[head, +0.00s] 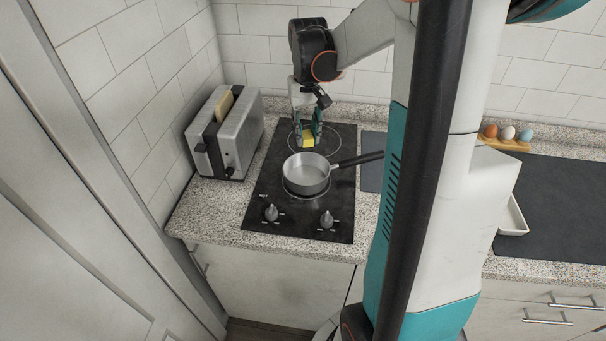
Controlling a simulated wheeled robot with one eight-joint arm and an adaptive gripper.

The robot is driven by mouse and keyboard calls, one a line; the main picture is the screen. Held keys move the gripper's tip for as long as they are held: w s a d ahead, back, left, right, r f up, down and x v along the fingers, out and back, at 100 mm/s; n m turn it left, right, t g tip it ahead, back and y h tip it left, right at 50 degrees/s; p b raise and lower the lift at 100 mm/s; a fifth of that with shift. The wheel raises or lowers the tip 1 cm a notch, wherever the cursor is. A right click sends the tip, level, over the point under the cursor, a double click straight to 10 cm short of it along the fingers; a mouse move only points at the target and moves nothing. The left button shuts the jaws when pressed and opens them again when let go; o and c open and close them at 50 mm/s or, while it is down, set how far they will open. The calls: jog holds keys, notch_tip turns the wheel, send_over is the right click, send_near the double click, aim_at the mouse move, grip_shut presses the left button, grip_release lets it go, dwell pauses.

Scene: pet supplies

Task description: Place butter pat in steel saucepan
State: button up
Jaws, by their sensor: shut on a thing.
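A steel saucepan (307,183) stands on the front burner of the black cooktop, its dark handle pointing right. It looks empty from here, though its far inner wall is partly hard to see. My gripper (308,138) points down just behind the saucepan in the picture, over the rear burner area. It is shut on the yellow butter pat (308,142), which shows between the fingertips. The butter appears close to the saucepan's far rim; the exact height above the cooktop cannot be told.
A steel toaster (227,135) with bread in a slot stands left of the black cooktop (262,192). The cooktop has two knobs at its front. An egg holder (505,144) with eggs, a dark mat (555,205) and a white dish (513,217) lie to the right, behind my arm.

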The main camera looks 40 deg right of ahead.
aim_at(307, 179)
notch_tip(307, 179, down, 14)
jog(key=b, duration=0.4)
jog(key=shift+f, duration=0.2)
jog(key=o, duration=0.3)
jog(key=shift+f, duration=0.15)
jog(key=o, duration=0.5)
jog(key=shift+c, duration=0.2)
notch_tip(307, 179, up, 12)
jog(key=p, duration=0.3)
jog(key=shift+r+p, duration=0.25)
jog(key=shift+p, duration=0.15)
